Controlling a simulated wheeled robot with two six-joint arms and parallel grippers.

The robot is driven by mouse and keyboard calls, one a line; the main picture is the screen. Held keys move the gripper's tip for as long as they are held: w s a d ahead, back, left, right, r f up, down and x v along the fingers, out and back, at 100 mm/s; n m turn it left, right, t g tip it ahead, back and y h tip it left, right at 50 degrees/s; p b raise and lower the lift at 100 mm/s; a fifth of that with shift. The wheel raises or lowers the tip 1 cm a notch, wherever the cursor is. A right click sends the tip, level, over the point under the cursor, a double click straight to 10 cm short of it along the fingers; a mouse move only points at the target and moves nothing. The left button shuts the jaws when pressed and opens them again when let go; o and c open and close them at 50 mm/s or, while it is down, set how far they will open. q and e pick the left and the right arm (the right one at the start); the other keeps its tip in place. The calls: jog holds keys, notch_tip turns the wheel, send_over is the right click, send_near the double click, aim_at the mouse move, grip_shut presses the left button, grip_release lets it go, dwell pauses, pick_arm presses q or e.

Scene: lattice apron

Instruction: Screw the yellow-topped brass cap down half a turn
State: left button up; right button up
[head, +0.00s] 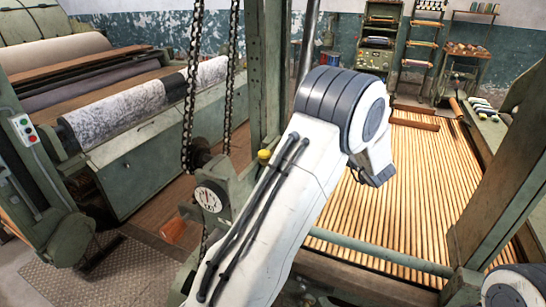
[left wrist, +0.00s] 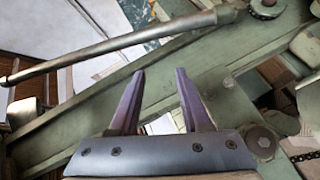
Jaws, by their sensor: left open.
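The yellow-topped cap (head: 264,155) is small in the head view, on the green machine frame just left of my white left arm. Its brass part is too small to make out clearly. My left gripper (left wrist: 160,73) shows in the left wrist view with its two dark fingers apart and nothing between them. Green frame beams lie beyond the fingers, and the cap cannot be made out in that view. In the head view the gripper's fingers cannot be made out. My right gripper is in neither view.
A round dial gauge (head: 210,196) sits below left of the cap. Chains (head: 190,90) hang to its left. A green upright post (head: 268,70) stands behind it. A metal bar (left wrist: 110,45) crosses the left wrist view. The slatted bed (head: 400,220) lies right of my arm.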

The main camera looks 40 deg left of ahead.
pick_arm(q)
jog(key=s+a+f+n+g+y, duration=0.25)
jog(key=s+n+g+y, duration=0.35)
jog(key=n, duration=0.3)
jog(key=n+g, duration=0.6)
jog(key=g, duration=0.3)
send_near(265, 156)
jog(key=a+p, duration=0.4)
jog(key=a, duration=0.4)
jog(key=shift+s+a+f+h, duration=0.3)
jog(key=shift+f+h, duration=0.05)
jog(key=shift+h, duration=0.05)
grip_shut()
